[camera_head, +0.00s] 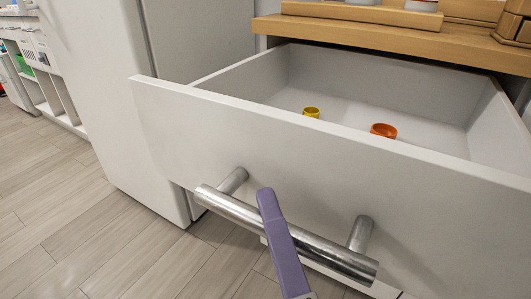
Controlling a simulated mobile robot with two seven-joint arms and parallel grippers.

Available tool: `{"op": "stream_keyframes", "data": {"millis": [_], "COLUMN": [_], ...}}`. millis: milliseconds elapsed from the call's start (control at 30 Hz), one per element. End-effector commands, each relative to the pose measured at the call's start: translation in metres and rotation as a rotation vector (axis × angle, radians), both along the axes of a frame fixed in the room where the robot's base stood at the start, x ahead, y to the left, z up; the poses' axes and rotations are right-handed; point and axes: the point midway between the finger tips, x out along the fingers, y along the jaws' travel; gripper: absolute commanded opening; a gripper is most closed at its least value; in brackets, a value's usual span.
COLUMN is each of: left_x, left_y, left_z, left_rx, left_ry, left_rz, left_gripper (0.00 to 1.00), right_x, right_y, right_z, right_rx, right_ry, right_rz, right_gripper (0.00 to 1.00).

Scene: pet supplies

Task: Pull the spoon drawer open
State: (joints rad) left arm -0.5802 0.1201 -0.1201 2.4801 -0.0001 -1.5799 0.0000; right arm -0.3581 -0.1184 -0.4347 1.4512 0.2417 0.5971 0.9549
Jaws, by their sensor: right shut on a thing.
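The white drawer (330,165) stands open, pulled well out from under the wooden top. A small yellow cup-like thing (311,112) and a small orange one (384,131) are inside it; I see no spoon. A silver bar handle (235,212) on two posts crosses its front. My right gripper (272,215) is shut on the handle near its middle. One purple finger shows across the bar; the other finger is hidden. My left gripper is not in view.
A wooden counter top (400,42) with wooden trays and dishes is above the drawer. A tall white cabinet (115,90) stands close on the left. The grey plank floor (60,220) is clear at the lower left; white shelves (45,75) are farther back.

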Motion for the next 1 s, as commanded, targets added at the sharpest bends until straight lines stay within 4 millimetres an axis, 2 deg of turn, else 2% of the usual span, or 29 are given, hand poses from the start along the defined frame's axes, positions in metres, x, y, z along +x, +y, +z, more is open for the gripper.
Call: {"op": "stream_keyframes", "data": {"millis": [100, 133, 400, 633, 733, 1000], "left_x": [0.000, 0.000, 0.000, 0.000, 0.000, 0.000], "left_y": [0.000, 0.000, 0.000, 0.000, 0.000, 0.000], "left_z": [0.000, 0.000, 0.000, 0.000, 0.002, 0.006], "left_rx": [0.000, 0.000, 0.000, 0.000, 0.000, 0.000], "left_ry": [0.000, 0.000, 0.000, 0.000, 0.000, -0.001], "left_rz": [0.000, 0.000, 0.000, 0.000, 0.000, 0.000], "left_gripper": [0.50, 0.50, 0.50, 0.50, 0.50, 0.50], "right_x": [0.000, 0.000, 0.000, -0.001, -0.008, -0.059], "right_y": [0.000, 0.000, 0.000, 0.000, -0.002, -0.012], "right_z": [0.001, 0.001, 0.000, 0.000, -0.001, -0.009], "right_rx": [-0.001, -0.001, -0.001, -0.001, -0.001, -0.003], "right_ry": [-0.003, -0.003, -0.001, 0.000, 0.001, 0.004], "right_rz": [0.001, 0.001, 0.001, 0.001, 0.001, 0.002], "right_gripper": [0.00, 0.29, 0.57, 0.57, 0.57, 0.57]}}
